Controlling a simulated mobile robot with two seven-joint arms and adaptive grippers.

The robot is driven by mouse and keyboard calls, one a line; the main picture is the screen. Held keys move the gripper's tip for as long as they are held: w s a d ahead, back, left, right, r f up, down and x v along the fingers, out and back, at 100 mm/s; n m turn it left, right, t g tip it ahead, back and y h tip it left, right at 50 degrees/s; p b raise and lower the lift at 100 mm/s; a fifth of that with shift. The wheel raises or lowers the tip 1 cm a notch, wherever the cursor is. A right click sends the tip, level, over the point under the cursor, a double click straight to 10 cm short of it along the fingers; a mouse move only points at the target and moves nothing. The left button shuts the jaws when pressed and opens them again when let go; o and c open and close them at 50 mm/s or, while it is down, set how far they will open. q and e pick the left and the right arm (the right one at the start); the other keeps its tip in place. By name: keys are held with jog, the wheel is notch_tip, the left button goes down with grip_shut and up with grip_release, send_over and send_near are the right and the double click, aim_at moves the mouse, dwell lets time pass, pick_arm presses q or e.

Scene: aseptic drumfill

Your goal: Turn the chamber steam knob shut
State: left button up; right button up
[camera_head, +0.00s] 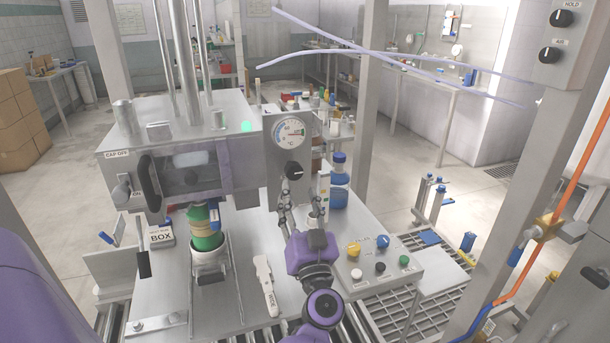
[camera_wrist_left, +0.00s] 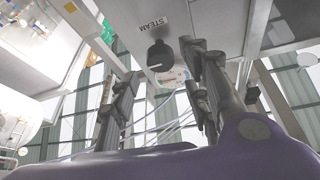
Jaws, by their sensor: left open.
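The steam knob (camera_head: 293,170) is a dark round knob on the upright grey panel (camera_head: 272,142), just below a round temperature dial (camera_head: 290,132). In the left wrist view the knob (camera_wrist_left: 160,56) sits beside the word STEAM. My left gripper (camera_head: 299,195) is open, its fingers pointing up at the knob from below. In the wrist view the left gripper (camera_wrist_left: 160,64) has one finger on each side of the knob, with a gap visible around it. I cannot tell how far the fingertips are from the panel. My right gripper is not in view.
A chamber (camera_head: 195,170) with a dark handle stands left of the panel. A green-banded container (camera_head: 205,235) sits below it. A blue-capped bottle (camera_head: 339,180) stands right of the panel. A button box (camera_head: 378,262) is at front right. A white tool (camera_head: 266,285) lies left of my wrist.

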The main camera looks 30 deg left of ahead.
aim_at(297, 175)
pick_arm(q)
jog(key=x, duration=0.6)
jog(key=shift+w+r+p, duration=0.2)
jog(key=shift+w+p, duration=0.15)
jog(key=shift+w, duration=0.1)
jog(key=c, duration=1)
